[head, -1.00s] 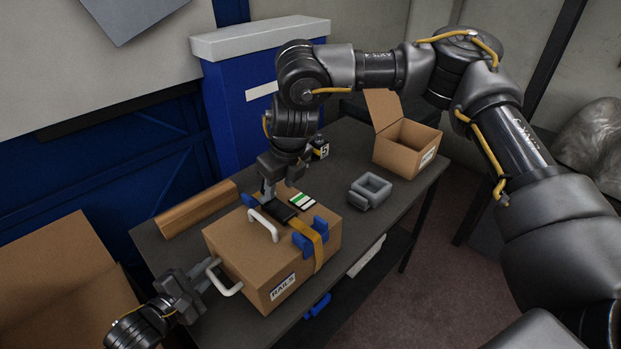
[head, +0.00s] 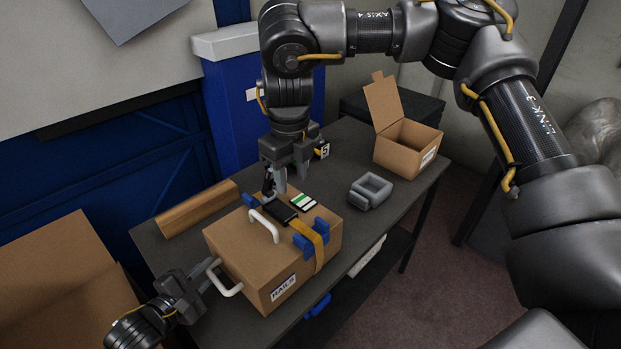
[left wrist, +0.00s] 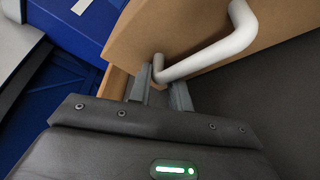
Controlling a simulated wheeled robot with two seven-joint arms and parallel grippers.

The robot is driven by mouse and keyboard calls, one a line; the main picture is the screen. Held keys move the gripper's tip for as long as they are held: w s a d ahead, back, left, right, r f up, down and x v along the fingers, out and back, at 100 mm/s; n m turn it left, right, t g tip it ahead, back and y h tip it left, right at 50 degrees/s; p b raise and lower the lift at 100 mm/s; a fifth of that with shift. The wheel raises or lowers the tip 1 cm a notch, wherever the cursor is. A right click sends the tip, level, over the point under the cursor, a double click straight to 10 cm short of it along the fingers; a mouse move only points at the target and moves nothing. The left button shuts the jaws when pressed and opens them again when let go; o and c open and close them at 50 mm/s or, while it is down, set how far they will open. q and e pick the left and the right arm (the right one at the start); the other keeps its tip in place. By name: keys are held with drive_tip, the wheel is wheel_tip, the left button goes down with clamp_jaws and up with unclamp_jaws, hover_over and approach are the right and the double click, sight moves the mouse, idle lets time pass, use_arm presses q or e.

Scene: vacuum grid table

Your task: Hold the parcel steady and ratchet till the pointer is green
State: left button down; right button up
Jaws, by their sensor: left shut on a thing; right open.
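The parcel (head: 238,258) is a closed brown box marked RAILS on the table, with white handles on its top and left side. A yellow strap (head: 319,258) runs over it past a blue edge guard (head: 312,238). A dark ratchet (head: 280,213) sits on top, beside a small gauge (head: 303,202) with green and white bands; its pointer is too small to read. My left gripper (head: 207,281) is shut on the white side handle (head: 229,291), which also shows in the left wrist view (left wrist: 215,52). My right gripper (head: 276,188) is open, fingers down just above the ratchet.
A long brown cardboard piece (head: 196,208) lies behind the parcel. A grey hollow block (head: 371,189) and an open carton (head: 402,147) stand to the right. A larger open carton (head: 60,265) is at left. A black tag marked 5 (head: 322,150) stands behind.

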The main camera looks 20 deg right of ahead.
drive_tip(key=w+f+g, duration=0.2)
drive_tip(key=w+f+g+h, duration=0.1)
drive_tip(key=shift+a+f, duration=0.4)
drive_tip(key=shift+w+a+g, duration=0.3)
drive_tip(key=shift+w+a, duration=0.05)
drive_tip(key=shift+w, duration=0.4)
drive_tip(key=shift+s+d+f, duration=0.3)
drive_tip(key=shift+s+f, duration=0.15)
drive_tip(key=shift+s, duration=0.15)
drive_tip(key=s+t, duration=0.1)
drive_tip(key=f+t+y, duration=0.1)
drive_tip(key=t, duration=0.1)
drive_tip(key=shift+s+d+f, duration=0.2)
drive_tip(key=shift+s+d, duration=0.1)
drive_tip(key=shift+s, duration=0.05)
drive_tip(key=f+t, duration=0.1)
drive_tip(key=s+f+t+y, duration=0.1)
drive_tip(key=t, duration=0.1)
drive_tip(key=s+f+t, duration=0.1)
drive_tip(key=shift+s+d+f+y, duration=0.1)
drive_tip(key=shift+d+y, duration=0.2)
drive_tip(key=shift+d, duration=0.1)
drive_tip(key=v, duration=1.2)
drive_tip(key=shift+s+n, duration=0.3)
